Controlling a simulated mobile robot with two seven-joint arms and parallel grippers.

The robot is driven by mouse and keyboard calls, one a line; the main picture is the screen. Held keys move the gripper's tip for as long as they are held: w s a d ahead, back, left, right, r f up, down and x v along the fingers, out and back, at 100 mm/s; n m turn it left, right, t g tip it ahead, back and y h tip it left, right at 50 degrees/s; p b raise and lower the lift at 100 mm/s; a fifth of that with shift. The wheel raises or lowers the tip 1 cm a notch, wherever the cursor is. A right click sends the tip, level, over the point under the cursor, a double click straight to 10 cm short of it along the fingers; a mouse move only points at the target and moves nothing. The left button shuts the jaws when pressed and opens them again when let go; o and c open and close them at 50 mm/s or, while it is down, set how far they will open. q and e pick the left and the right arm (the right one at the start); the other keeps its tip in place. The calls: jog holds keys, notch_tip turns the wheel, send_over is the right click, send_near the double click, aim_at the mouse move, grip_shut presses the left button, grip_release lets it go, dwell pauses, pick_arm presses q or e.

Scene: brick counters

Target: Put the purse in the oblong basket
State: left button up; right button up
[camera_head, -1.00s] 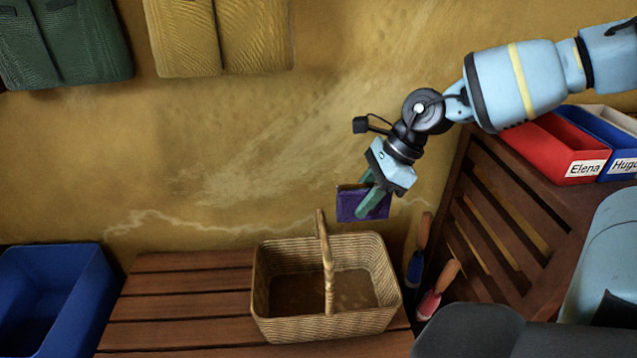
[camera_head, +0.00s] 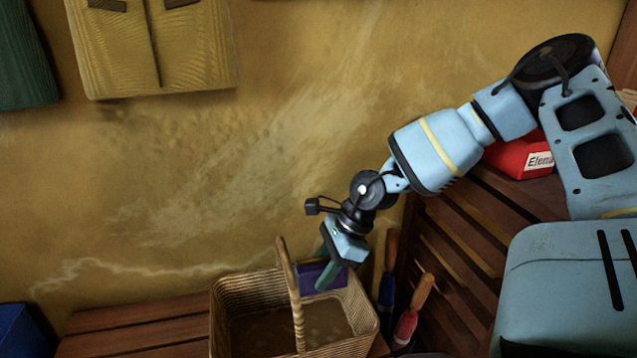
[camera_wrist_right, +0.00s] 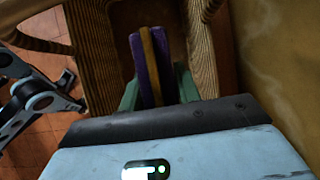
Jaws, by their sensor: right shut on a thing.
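The purple purse (camera_head: 311,273) is held between the green fingers of my right gripper (camera_head: 330,268). In the head view it is at the back right part of the oblong wicker basket (camera_head: 229,325), behind the raised handle and around rim height. In the right wrist view the purse (camera_wrist_right: 139,62) shows edge-on as purple sides with a tan-brown middle, between both fingertips (camera_wrist_right: 158,88). The basket's woven wall (camera_wrist_right: 95,55) and rim surround it there. Whether the purse touches the basket floor cannot be told.
The basket stands on a slatted wooden bench (camera_head: 130,325) against the ochre wall. Two hand tools, one blue (camera_head: 387,290) and one red (camera_head: 405,325), stand right of it.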

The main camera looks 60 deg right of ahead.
jog(key=shift+f+b, duration=1.15)
jog(key=shift+f, duration=1.55)
jog(key=shift+f, duration=0.3)
jog(key=shift+f+b, duration=0.25)
jog(key=shift+b, duration=0.1)
jog(key=o, duration=1)
jog(key=shift+r, duration=0.1)
